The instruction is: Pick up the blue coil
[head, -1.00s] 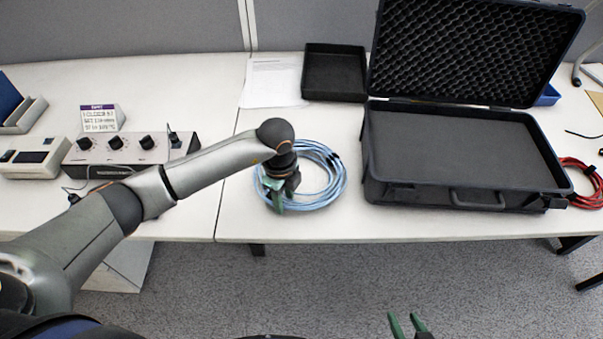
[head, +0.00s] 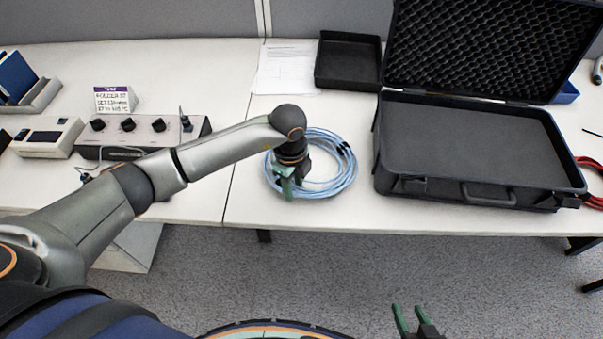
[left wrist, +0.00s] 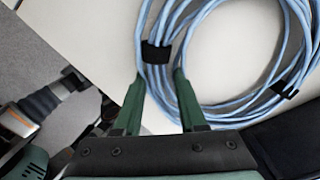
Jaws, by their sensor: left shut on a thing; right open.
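The blue coil (head: 341,178) lies on the white table in the head view, between my left arm and the open black case. In the left wrist view the coil (left wrist: 225,112) is a ring of light blue cable with black straps. My left gripper (head: 288,190) points down at the coil's left front side. In the left wrist view its green fingers (left wrist: 158,98) stand on either side of the cable bundle beside a black strap, shut on it. The coil still appears to rest on the table. My right gripper (head: 413,322) is open and empty at the bottom, in front of the table.
The open black case (head: 480,150) with foam lining stands right of the coil. A black tray (head: 347,62) and paper sheets (head: 286,70) lie behind. A red coil (head: 592,180) is at the right edge. A grey control box (head: 150,135) stands at left.

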